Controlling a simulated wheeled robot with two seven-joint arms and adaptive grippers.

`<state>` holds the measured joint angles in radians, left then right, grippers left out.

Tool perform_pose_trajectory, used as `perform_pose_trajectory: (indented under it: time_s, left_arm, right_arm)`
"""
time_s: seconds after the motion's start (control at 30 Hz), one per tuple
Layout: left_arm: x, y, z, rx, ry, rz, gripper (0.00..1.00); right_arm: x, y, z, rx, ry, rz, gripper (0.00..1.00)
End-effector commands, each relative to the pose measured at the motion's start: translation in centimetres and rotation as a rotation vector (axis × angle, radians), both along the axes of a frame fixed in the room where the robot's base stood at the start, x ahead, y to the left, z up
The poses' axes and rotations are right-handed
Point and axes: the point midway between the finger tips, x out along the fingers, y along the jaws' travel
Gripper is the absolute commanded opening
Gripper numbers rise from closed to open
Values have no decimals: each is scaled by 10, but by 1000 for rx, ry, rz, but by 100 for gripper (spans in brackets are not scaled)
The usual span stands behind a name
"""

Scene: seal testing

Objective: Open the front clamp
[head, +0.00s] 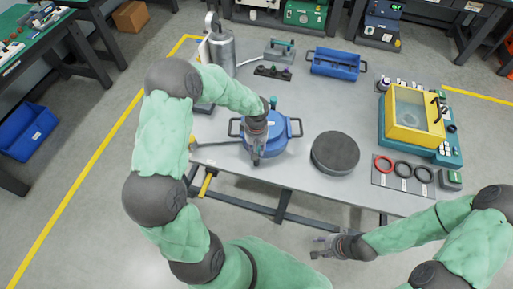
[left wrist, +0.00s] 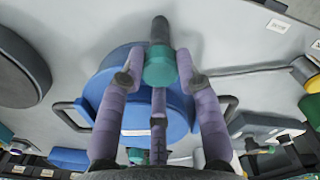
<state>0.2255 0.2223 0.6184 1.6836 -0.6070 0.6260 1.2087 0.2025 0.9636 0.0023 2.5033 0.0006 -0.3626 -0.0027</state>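The blue round vessel (head: 275,143) with dark side handles stands near the table's front edge; it also shows in the left wrist view (left wrist: 110,88). A clamp handle with a teal grip and dark tip (left wrist: 160,68) is at its front edge; my left gripper hides this clamp in the head view. My left gripper (head: 256,158) is over the vessel's front. In the left wrist view its purple fingers (left wrist: 161,82) are spread apart on either side of the teal grip; contact is unclear. Another teal clamp part (head: 273,102) shows at the vessel's back. My right gripper (head: 320,247) is open and empty, off the table's front edge.
A black disc (head: 335,153) lies right of the vessel. Rings (head: 403,170) lie on a mat further right, before a yellow-lidded teal box (head: 412,115). A metal cylinder (head: 222,50) and a blue tray (head: 336,64) stand behind. The grey table (head: 310,105) is clear behind the disc.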

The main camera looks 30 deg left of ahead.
Motion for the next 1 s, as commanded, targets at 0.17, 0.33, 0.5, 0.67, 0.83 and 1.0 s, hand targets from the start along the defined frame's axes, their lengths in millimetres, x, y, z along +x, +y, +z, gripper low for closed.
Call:
perform_pose_trajectory:
  time_s: [0.17, 0.33, 0.5, 0.67, 0.83, 1.0]
  left_arm:
    - [0, 0, 0, 0, 0, -21, 5]
    - [0, 0, 1, 0, 1, -187, 5]
    - [0, 0, 1, 0, 1, -389, 5]
    - [0, 0, 1, -1, 1, -578, 5]
    - [-1, 0, 1, -1, 2, -782, 5]
    - [-1, 0, 1, -2, 1, -986, 5]
  right_arm:
    - [0, 0, 1, 0, 0, 0, 40]
    - [0, 0, 7, 0, 0, 0, 40]
    - [0, 0, 14, 0, 0, 0, 40]
    - [0, 0, 21, 0, 0, 0, 40]
    - [0, 0, 29, 0, 0, 0, 40]
    - [0, 0, 38, 0, 0, 0, 40]
